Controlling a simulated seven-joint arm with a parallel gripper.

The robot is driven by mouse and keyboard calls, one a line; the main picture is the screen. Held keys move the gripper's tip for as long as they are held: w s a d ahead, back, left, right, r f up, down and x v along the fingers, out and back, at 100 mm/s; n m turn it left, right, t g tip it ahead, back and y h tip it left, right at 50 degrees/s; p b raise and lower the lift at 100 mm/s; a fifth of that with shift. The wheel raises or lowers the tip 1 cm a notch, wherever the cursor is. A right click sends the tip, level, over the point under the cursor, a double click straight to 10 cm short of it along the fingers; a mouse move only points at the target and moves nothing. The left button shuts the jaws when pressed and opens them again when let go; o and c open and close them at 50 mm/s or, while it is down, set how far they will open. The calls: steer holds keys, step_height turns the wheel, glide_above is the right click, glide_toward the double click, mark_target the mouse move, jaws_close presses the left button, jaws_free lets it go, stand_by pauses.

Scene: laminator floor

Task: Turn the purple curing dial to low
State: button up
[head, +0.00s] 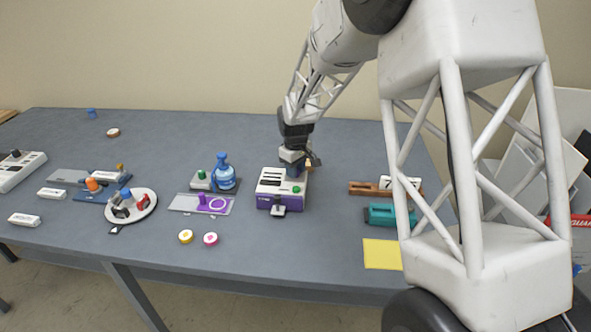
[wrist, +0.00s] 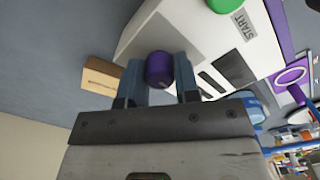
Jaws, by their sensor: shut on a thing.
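A white-topped machine with a purple front (head: 264,201) stands mid-table and has slots in its top. It also shows in the wrist view (wrist: 200,40). A purple dial (wrist: 159,68) is at its edge, between the two fingers of my gripper (wrist: 158,80). The fingers are shut on the dial. In the head view my gripper (head: 295,172) reaches down to the machine's rear and hides the dial. I cannot read any dial marks or its setting. A green START button (wrist: 228,4) is on the machine; it also shows in the head view (head: 296,190).
A grey plate with a purple ring (head: 218,204) and a blue bottle (head: 222,172) stand to the left. A teal device (head: 380,215) and a brown block (head: 362,188) are to the right. Yellow (head: 186,237) and pink (head: 211,239) rolls lie in front. The rear table is mostly clear.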

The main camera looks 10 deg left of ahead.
steer(key=m, duration=0.4)
steer(key=shift+m, duration=0.3)
steer(key=m, duration=0.4)
steer(key=shift+f, duration=0.1)
steer(key=shift+m, duration=0.3)
steer(key=o, duration=0.9)
steer(key=shift+r, duration=3.95)
